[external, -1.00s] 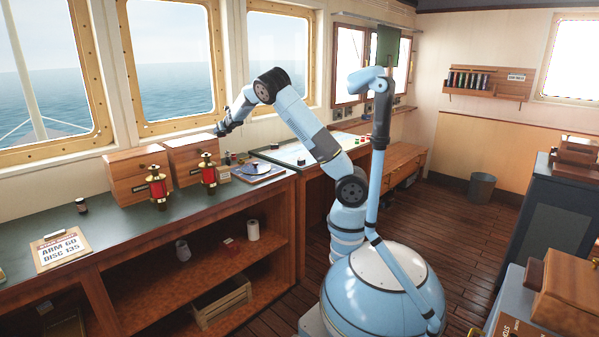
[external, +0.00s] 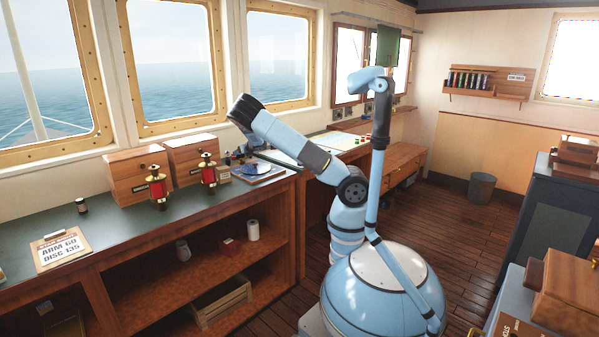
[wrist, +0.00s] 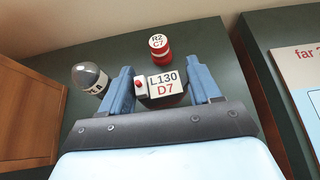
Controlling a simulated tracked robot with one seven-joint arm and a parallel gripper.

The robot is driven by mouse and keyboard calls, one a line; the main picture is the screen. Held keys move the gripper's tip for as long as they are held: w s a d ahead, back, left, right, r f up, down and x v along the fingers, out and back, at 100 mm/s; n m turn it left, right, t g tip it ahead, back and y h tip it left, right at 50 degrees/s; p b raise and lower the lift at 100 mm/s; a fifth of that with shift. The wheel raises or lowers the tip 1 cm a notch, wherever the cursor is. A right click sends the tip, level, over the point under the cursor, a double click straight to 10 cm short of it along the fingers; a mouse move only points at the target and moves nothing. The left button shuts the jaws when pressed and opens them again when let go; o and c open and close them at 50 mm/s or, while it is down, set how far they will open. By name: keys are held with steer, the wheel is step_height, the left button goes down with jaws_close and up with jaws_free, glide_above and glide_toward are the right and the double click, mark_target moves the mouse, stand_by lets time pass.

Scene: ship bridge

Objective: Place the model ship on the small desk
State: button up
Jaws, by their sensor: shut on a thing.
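A small white block with a red dot sits beside the label. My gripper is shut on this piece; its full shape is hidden. In the external view my gripper is not clear, as my bent arm covers its area near the counter's right end. I cannot make out a model ship as such, and cannot tell which surface is the small desk.
A wooden box (wrist: 28,110) is at the left. On the long counter (external: 110,222) are two wooden boxes, red-and-brass lamps (external: 157,187) and a sign (external: 62,250).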

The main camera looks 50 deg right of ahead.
steer(key=shift+d, duration=0.1)
